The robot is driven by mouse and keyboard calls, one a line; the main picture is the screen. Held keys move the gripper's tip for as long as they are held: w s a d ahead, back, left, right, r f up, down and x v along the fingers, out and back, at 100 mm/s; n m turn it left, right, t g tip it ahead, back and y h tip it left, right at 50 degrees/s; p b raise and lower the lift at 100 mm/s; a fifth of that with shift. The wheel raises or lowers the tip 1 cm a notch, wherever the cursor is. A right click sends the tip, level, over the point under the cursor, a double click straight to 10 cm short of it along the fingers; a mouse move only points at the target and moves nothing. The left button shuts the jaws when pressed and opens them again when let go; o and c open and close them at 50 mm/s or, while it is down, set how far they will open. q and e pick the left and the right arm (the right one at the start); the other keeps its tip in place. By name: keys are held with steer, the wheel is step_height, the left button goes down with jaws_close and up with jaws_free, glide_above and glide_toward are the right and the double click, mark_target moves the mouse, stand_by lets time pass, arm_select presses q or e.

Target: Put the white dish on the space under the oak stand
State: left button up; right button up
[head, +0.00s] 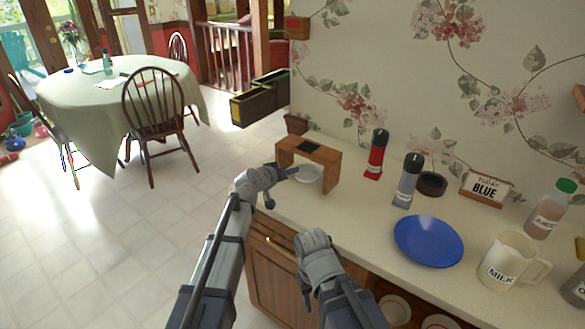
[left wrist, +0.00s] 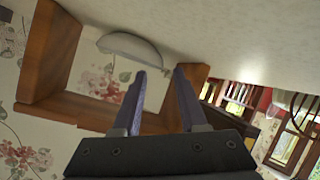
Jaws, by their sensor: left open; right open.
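The oak stand (head: 331,172) is a small wooden arch with a dark square on top, at the counter's back left. The white dish (head: 308,173) sits upright on the counter between its legs. The left wrist view shows the stand (left wrist: 52,50) upside down, with the dish (left wrist: 133,47) in its opening. I cannot tell how far in the dish sits. My left gripper (head: 290,172) is open in front of the stand. Its two fingers (left wrist: 160,78) point at the opening, apart and empty. My right gripper (head: 312,250) is over the counter's front edge, its fingertips hardly visible.
A red bottle (head: 376,155), a grey bottle (head: 407,182) and a dark round bowl (head: 431,184) stand right of the stand. A blue plate (head: 428,241) and a milk jug (head: 512,262) are farther right. The counter between stand and plate is clear.

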arm_select(q)
steer(key=p+v, duration=0.2)
steer(key=v, duration=0.6)
steer(key=shift+s+r+p, duration=0.1)
steer(key=shift+s+p, duration=0.05)
steer(key=shift+p, duration=0.25)
